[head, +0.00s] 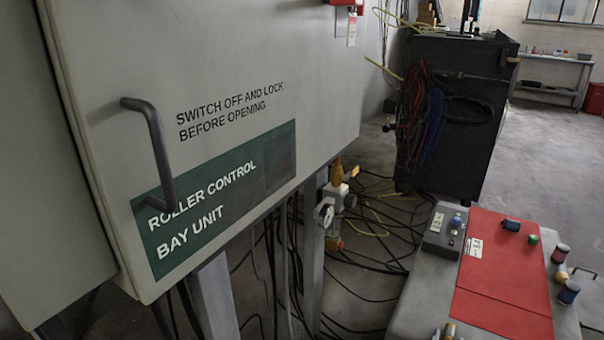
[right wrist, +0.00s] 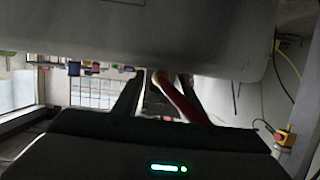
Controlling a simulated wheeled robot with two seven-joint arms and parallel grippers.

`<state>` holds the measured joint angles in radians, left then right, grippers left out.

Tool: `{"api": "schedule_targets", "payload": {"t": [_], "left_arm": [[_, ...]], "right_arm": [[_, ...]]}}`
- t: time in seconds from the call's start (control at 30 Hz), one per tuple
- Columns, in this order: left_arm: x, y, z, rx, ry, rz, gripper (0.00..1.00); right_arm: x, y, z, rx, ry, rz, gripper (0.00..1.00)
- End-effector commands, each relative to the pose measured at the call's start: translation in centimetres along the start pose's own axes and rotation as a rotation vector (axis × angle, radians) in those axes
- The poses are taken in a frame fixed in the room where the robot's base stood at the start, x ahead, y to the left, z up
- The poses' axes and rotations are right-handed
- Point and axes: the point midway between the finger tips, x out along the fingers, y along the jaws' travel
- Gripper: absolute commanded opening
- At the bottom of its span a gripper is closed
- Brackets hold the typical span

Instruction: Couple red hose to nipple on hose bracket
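In the right wrist view my right gripper (right wrist: 160,86) has two dark fingers pointing away under a pale grey surface. A dark red hose-like piece (right wrist: 183,100) with a lighter end runs between the fingers, close along the right one. I cannot tell whether the fingers grip it or whether it lies beyond them. Neither gripper shows in the head view.
A large grey control cabinet (head: 240,45) with a bar handle (head: 150,140) fills the left. Cables (head: 370,215) cover the floor behind the post. A black machine (head: 460,130) hung with red and blue hoses stands behind. A red-topped bench (head: 505,265) is at right.

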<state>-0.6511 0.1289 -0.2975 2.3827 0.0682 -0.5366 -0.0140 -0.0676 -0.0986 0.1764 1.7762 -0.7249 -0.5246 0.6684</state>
Motion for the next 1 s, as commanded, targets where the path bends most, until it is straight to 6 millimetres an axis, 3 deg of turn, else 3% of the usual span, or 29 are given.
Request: {"api": "schedule_targets", "payload": {"t": [0.27, 0.43, 1.0], "left_arm": [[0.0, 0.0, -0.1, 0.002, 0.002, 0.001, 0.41], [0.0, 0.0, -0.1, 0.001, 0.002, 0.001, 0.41], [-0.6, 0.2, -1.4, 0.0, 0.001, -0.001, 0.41]], "right_arm": [[0.0, 0.0, 0.0, 0.0, 0.0, 0.0, 0.39], [0.0, 0.0, 0.0, 0.0, 0.0, 0.0, 0.0], [-0.4, 0.0, -1.5, 0.001, 0.0, 0.0, 0.0]]}}
